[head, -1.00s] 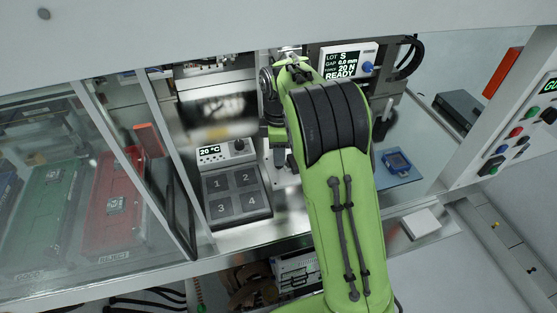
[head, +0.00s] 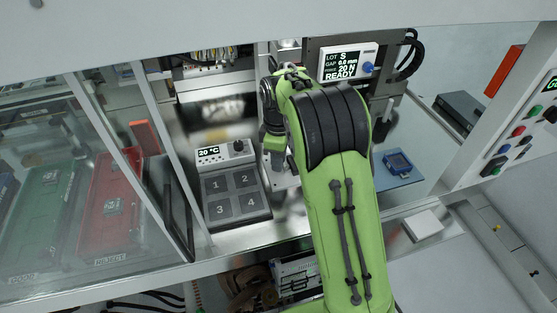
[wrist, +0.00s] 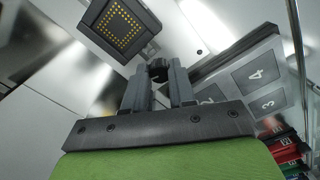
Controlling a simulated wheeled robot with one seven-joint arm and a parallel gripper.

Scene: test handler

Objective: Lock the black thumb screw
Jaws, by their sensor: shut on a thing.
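In the wrist view my gripper (wrist: 158,75) has its two grey fingers closed on a small black knob, the black thumb screw (wrist: 158,68), which sits between the fingertips. Its lower part is partly hidden by the fingers, and I cannot tell how far it is turned. In the head view my green arm covers most of the gripper and the screw.
A plate with squares numbered 1 to 4 (head: 236,222) lies left of my arm, beside a 20 °C controller (head: 209,153). A display reading READY (head: 343,62) stands behind. A blue device (head: 398,162) lies to the right. Glass covers green (head: 47,202) and red (head: 100,235) bins at left.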

